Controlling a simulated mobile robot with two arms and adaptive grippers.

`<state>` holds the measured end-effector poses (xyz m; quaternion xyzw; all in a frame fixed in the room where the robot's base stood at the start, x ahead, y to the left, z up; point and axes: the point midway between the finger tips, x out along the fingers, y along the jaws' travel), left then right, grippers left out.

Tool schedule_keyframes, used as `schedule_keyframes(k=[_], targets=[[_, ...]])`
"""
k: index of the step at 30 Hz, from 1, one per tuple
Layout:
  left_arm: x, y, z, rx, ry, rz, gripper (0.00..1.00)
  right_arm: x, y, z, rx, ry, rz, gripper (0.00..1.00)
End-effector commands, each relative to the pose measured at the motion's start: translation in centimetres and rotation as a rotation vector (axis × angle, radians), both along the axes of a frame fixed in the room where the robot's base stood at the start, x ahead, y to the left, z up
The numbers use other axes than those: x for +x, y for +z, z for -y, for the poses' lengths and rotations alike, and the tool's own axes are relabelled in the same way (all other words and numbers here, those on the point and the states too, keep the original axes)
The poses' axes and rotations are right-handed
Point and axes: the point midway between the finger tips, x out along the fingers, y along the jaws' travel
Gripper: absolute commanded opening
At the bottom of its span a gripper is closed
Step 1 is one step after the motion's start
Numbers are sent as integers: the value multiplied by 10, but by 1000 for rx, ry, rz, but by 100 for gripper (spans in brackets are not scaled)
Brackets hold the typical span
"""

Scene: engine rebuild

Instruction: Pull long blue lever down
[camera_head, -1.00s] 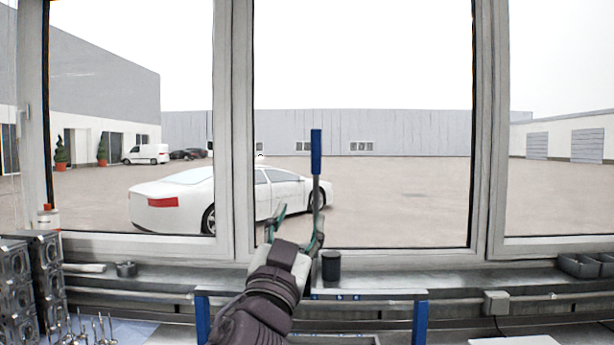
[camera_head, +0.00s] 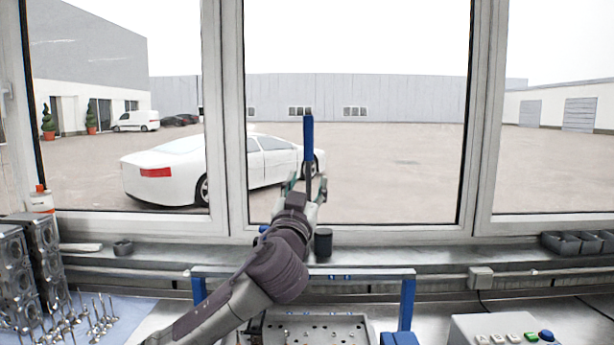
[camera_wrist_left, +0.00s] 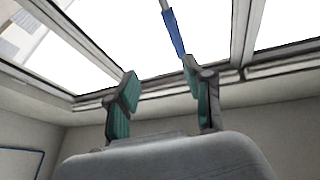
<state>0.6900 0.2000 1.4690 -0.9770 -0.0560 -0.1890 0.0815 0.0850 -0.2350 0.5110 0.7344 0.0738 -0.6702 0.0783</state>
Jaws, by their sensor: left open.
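The long blue lever (camera_head: 308,137) stands upright in front of the window, with a blue handle on a thin grey rod. My left gripper (camera_head: 307,184) is open at the rod, just below the blue handle. In the left wrist view the blue handle (camera_wrist_left: 173,32) shows above and beyond the open fingers (camera_wrist_left: 162,84), nearer the right one. I cannot tell whether a finger touches the lever. The lever's lower part is hidden behind my left arm. My right gripper is not in view.
A blue frame (camera_head: 407,304) stands around a plate with holes (camera_head: 318,330). A dark cup (camera_head: 323,242) is beside my wrist. Engine blocks (camera_head: 18,265) and valves (camera_head: 85,318) are at left. A button box (camera_head: 508,329) is at right.

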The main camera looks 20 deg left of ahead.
Motion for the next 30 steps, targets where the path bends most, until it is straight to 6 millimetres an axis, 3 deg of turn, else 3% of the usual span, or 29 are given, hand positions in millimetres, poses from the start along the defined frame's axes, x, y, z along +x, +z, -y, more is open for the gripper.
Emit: schedule_keyframes(k=[10,19,30], targets=[[4,1,0,1,-1,0,52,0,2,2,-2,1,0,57],[4,1,0,1,-1,0,2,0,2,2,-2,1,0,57],[4,1,0,1,-1,0,0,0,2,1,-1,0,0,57]])
